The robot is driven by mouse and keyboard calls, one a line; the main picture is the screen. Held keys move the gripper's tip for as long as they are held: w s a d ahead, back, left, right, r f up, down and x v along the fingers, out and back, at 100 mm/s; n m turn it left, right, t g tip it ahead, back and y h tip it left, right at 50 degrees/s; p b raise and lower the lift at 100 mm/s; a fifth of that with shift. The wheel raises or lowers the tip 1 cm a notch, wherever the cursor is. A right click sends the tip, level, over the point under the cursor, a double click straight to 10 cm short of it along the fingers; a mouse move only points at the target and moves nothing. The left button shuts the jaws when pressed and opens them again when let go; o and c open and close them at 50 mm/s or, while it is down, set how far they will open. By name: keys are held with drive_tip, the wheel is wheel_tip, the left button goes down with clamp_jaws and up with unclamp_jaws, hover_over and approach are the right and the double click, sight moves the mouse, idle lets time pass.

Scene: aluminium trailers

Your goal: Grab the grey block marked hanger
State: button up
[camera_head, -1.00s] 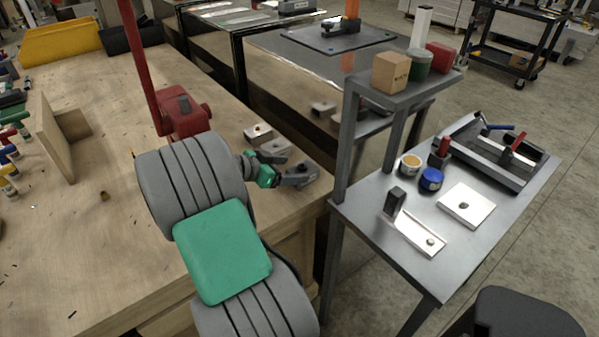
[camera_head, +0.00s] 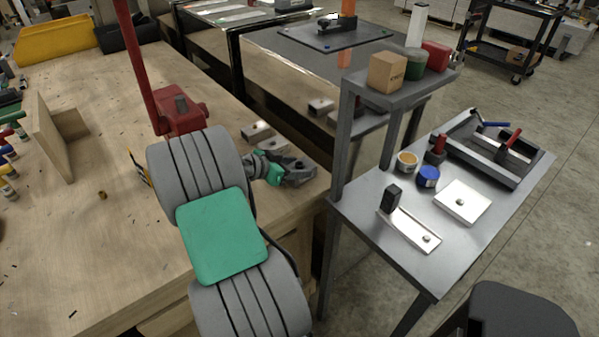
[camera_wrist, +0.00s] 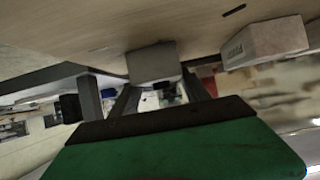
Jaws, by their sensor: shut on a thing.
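My gripper (camera_head: 296,173) is at the right edge of the wooden bench, shut on a grey block. In the wrist view the held grey block (camera_wrist: 152,62) sits between my two dark fingers. In the head view my gripper mostly covers it. Two more grey blocks lie in a row just behind it on the bench, a nearer one (camera_head: 273,143) and a farther one (camera_head: 256,131). A block with a small label (camera_wrist: 265,42) shows at the right of the wrist view. I cannot read the word on any of these blocks.
The wooden bench (camera_head: 90,240) has a red post on a red base (camera_head: 182,116) left of the blocks. A grey metal table (camera_head: 365,235) with a shelf stands close on the right, bearing a cardboard box (camera_head: 386,72), jars and a tray. A narrow gap separates them.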

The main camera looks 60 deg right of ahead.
drive_tip(key=c, duration=0.7)
clamp_jaws()
drive_tip(key=shift+r, duration=0.15)
